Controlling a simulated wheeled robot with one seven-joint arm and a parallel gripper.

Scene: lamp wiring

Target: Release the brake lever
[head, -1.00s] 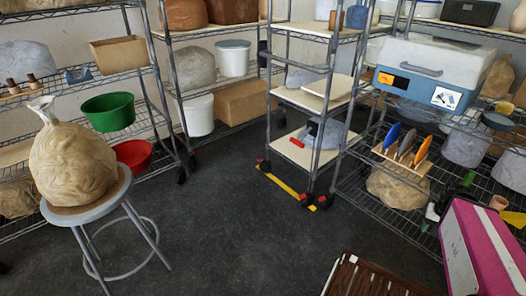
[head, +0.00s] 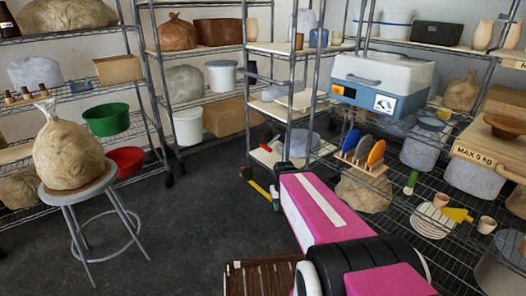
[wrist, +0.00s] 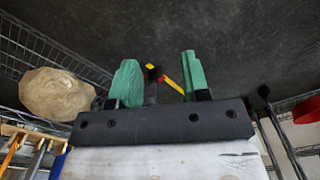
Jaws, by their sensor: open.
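The wheeled trolley (head: 268,108) stands in the middle of the head view. In the wrist view a dark caster-like part, a red piece (wrist: 160,78) and the yellow bar (wrist: 174,86) appear between and beyond my green fingertips. My gripper (wrist: 156,78) is open and empty, apart from them. My arm mostly hides it in the head view.
A wire shelf on the right holds a blue-white cooler (head: 382,82), a plate rack (head: 362,155) and a beige sack (head: 362,192). A stool (head: 88,205) with a sack stands at left. Dark floor between is clear.

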